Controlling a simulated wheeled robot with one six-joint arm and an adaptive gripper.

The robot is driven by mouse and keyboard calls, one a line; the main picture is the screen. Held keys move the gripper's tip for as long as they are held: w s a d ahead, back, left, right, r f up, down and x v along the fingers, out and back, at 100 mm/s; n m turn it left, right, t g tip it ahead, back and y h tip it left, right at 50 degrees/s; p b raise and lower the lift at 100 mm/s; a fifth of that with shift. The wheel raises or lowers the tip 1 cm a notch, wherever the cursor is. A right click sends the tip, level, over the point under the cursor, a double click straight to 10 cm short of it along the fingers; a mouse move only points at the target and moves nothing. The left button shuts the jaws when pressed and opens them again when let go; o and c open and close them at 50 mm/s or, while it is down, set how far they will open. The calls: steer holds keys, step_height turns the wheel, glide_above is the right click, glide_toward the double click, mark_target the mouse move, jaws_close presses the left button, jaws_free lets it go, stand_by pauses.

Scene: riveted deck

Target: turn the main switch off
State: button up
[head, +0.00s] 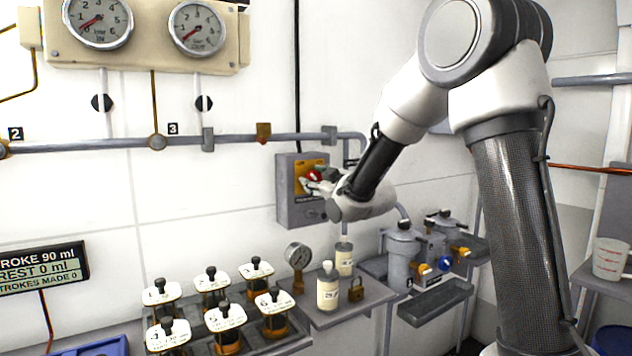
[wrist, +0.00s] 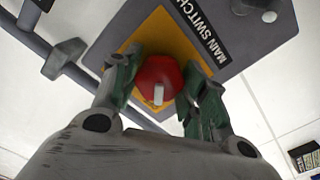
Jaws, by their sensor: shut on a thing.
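The main switch is a grey wall box (head: 297,212) with a yellow plate and a red rotary knob (head: 314,175). My gripper (head: 312,182) is at the front of the box, at the knob. In the wrist view the red knob (wrist: 158,80) has a white mark on its face and sits on the yellow plate (wrist: 160,38) beside the label "MAIN SWITCH". My gripper's green-grey fingers (wrist: 162,90) stand on both sides of the knob and are shut on it. The fingers hide parts of the knob's sides and of the plate.
A grey pipe (head: 230,139) runs along the wall above the box. Several labelled plungers stand in a rack at lower left. Grey canisters (head: 402,256) stand to the right.

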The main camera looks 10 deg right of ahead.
steer(key=shift+f+n, duration=0.1)
steer(key=shift+n, duration=0.3)
steer(key=o, duration=1)
steer(key=shift+s, duration=0.1)
steer(key=v, duration=1.1)
steer(key=shift+s+d, duration=0.15)
steer(key=shift+s, duration=0.2)
